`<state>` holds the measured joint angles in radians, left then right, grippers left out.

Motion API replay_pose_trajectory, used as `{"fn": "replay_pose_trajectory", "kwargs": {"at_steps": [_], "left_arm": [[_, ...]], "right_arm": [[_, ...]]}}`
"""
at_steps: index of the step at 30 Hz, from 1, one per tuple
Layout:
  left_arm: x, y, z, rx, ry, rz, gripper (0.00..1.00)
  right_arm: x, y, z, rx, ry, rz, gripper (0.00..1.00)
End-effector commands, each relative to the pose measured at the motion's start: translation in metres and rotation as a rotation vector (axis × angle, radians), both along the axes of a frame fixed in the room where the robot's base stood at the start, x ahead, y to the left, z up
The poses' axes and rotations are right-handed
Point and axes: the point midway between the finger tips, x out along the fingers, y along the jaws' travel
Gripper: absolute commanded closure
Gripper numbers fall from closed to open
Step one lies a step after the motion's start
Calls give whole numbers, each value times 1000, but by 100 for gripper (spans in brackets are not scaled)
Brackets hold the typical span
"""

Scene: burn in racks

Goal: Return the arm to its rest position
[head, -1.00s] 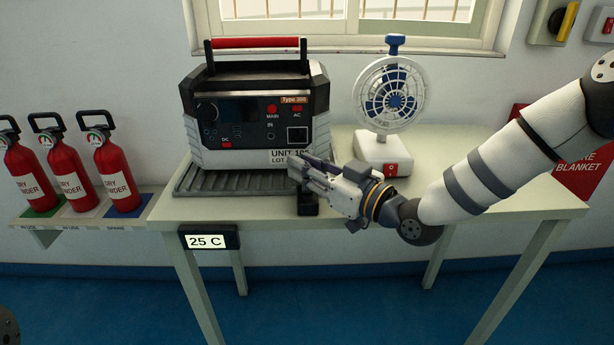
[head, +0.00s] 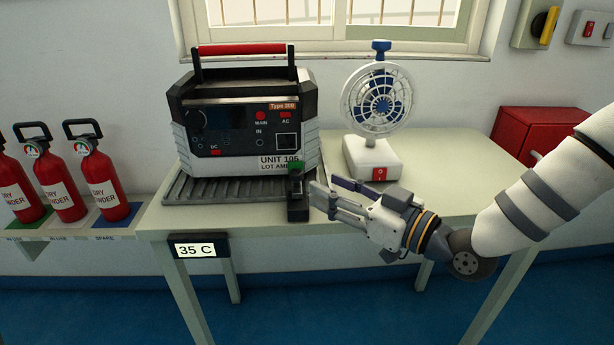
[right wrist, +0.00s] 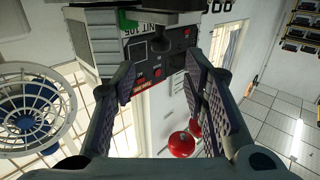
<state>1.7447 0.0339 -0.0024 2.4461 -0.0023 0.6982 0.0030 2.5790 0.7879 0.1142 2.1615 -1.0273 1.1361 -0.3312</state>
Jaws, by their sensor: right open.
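My right gripper (head: 325,195) is in the head view over the front of the table (head: 440,195), its fingers pointing left. It is open and empty; the right wrist view shows its two fingers (right wrist: 165,105) spread apart. A small black device with a green top (head: 297,192) stands upright just left of the fingertips, apart from them. Behind it is the power unit (head: 245,125), labelled UNIT 105, on a ribbed dark tray (head: 200,190). It also shows in the right wrist view (right wrist: 165,55). My left gripper is not in view.
A white and blue fan (head: 375,110) stands behind my right gripper. A display reading 35 C (head: 197,247) hangs on the table's front edge. Red extinguishers (head: 103,185) stand on a shelf at left. A red box (head: 540,132) is at the right.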

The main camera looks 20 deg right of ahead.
Motion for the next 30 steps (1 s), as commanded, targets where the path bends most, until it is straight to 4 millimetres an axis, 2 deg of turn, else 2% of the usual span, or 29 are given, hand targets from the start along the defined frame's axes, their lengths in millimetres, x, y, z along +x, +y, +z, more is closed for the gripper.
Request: {"fn": "replay_pose_trajectory", "kwargs": {"at_steps": [3,6,19,21,23,26,27,29,30], "left_arm": [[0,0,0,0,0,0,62],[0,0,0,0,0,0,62],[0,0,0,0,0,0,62],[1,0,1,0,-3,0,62],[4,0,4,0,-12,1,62],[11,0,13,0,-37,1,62],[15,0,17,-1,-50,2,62],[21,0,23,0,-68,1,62],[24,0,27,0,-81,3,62]], "right_arm": [[-18,-11,1,0,-1,-1,60],[-27,-15,1,0,-1,0,60],[-29,-16,0,0,0,1,60],[-31,-14,-7,-3,29,2,60],[-37,-8,-27,-10,119,1,60],[-67,5,-91,-36,399,-16,60],[-88,9,-121,-52,535,-31,60],[-128,14,-163,-84,743,-60,60],[-158,15,-188,-108,879,-84,60]]}}
